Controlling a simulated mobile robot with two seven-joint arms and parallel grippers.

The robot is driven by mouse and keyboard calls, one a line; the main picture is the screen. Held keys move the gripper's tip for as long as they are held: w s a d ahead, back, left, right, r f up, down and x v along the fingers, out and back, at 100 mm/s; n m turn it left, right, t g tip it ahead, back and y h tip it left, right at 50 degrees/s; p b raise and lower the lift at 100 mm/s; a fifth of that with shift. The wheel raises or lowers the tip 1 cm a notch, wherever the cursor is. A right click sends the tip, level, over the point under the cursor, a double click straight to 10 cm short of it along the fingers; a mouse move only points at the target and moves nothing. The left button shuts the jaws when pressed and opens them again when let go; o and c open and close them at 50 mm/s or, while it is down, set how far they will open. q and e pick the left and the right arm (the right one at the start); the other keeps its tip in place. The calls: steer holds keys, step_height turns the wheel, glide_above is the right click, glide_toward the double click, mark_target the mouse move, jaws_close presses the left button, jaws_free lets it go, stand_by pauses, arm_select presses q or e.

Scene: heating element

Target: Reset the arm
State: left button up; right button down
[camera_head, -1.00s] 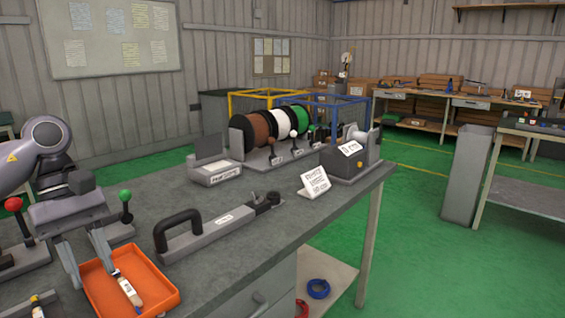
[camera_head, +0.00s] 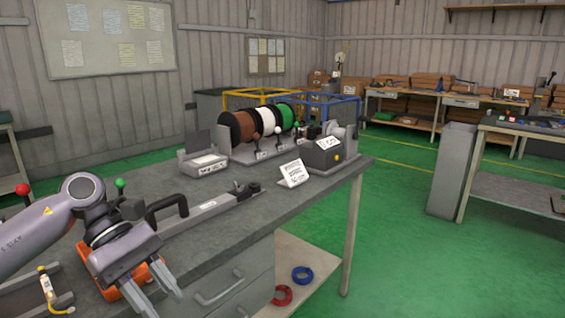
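My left arm comes in from the left. Its gripper (camera_head: 157,292) is in front of and over the orange tray (camera_head: 85,252), with its two fingers apart and nothing visible between them. The gripper and wrist hide most of the tray and its contents. My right gripper is not in view.
On the grey workbench (camera_head: 225,220) are a long tool with a black handle (camera_head: 166,208), a white sign (camera_head: 293,173), a grey boxed device (camera_head: 322,156) and a rack with brown, white and green spools (camera_head: 268,120). A grey tray with a small yellow-capped tube (camera_head: 47,287) is at lower left.

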arm_select(q)
steer(key=s+d+r+n+t+h+p, duration=0.1)
steer(key=d+n+t+h, duration=0.2)
steer(key=d+n+h, duration=0.45)
steer(key=s+d+r+n+t+h+p, duration=0.1)
steer(key=d+n+t+h+p, duration=0.15)
steer(key=d+n+h, duration=0.5)
steer(key=w+a+f+n+t+y+p, duration=0.1)
steer(key=a+f+n+t+y, duration=0.55)
steer(key=n, duration=0.85)
steer(key=w+a+f+n+t+y+p, duration=0.1)
steer(key=a+f+n+t+y, duration=0.4)
steer(key=n, duration=1)
steer(key=s+a+f+n+g+y, duration=0.1)
steer(key=s+a+f+n+y, duration=0.1)
steer(key=s+f+n+y, duration=0.2)
steer(key=s+a+f+n+g+y+p, duration=0.1)
steer(key=s+a+f+n+y, duration=0.2)
steer(key=s+f+n, duration=0.6)
step_height(320, 180, down, 2)
steer(key=shift+s+f+y, duration=0.15)
steer(key=shift+s+y, duration=0.6)
steer(key=shift+y, duration=0.4)
